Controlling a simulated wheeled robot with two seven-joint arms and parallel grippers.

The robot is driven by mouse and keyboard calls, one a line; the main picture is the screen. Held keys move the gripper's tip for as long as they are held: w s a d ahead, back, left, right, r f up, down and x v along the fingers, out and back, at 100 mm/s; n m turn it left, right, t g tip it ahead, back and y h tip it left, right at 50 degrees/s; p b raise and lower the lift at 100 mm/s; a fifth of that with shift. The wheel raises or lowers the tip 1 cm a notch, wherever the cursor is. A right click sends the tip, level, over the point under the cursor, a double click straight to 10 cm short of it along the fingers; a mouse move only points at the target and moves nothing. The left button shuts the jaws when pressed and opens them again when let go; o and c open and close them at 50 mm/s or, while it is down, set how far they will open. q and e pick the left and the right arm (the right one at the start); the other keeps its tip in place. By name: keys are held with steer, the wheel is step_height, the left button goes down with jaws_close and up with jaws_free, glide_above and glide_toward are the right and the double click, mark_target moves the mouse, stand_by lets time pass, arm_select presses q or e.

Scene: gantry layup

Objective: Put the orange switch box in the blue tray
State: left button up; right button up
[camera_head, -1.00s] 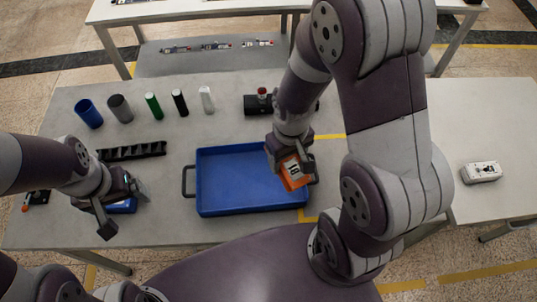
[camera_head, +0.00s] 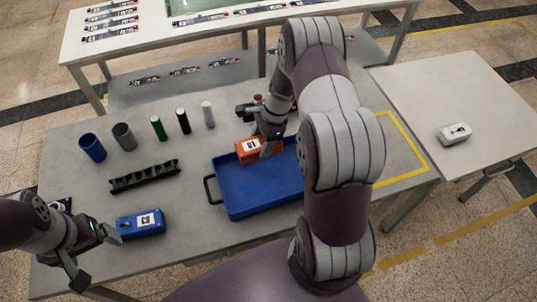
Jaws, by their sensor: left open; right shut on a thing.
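The orange switch box (camera_head: 249,150) has a white label and is at the far left part of the blue tray (camera_head: 232,205), over its back edge. I cannot tell whether it touches the tray. My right gripper (camera_head: 268,146) is shut on the box from above, and its fingers hide the box's right side. The tray stands on the grey table, its right end hidden behind my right arm. My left gripper (camera_head: 98,258) is open and empty at the table's front left, just left of a blue box with a label (camera_head: 141,224).
A black rack (camera_head: 145,175) lies left of the tray. Several cylinders stand behind it, including a blue cup (camera_head: 92,147) and a green one (camera_head: 158,128). A white box (camera_head: 454,134) sits on the right table. The tray's front left floor is clear.

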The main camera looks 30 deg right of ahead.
steer(key=shift+s+d+m, duration=0.1)
steer(key=shift+m, duration=0.2)
steer(key=shift+d+f, duration=0.25)
steer(key=shift+d, duration=0.1)
steer(key=shift+d+f+b, duration=0.25)
steer(key=shift+f+b, duration=0.45)
steer(key=shift+b+x, duration=1.1)
steer(key=shift+x, duration=0.05)
step_height(320, 180, down, 3)
steer(key=b, duration=0.3)
steer(key=shift+d+f, duration=0.1)
steer(key=shift+d, duration=0.05)
arm_select(q)
step_height(320, 180, down, 6)
steer(key=d, duration=0.1)
steer(key=shift+f, duration=0.15)
steer(key=shift+d+f, duration=0.1)
steer(key=shift+f, duration=0.25)
arm_select(e)
steer(key=shift+f, duration=0.45)
